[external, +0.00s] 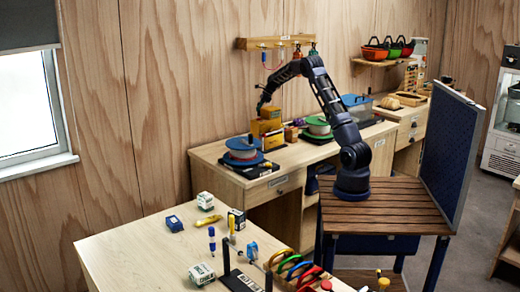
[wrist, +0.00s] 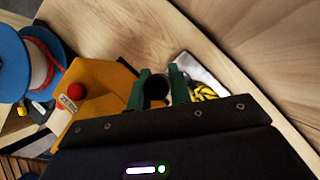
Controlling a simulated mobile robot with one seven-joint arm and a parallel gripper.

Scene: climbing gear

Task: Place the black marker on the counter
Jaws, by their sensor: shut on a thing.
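My gripper (external: 262,106) is above the counter (external: 215,158), near the yellow box at the back wall in the external view. In the wrist view its green fingers (wrist: 156,88) are shut on a dark round thing, seen end-on, which looks like the black marker (wrist: 156,88). Most of the marker is hidden behind my gripper, and I cannot tell whether it touches anything below. The pale wooden counter also shows in the wrist view (wrist: 125,30). In the external view the marker is too small to make out.
A yellow box (external: 270,128) with a red knob stands close beside my gripper. A blue spool (external: 243,150) is left of it, and a green spool (external: 318,126) right. A white item with a yellow-black coil (wrist: 203,92) lies beside the fingers. The front table (external: 150,235) holds several small items.

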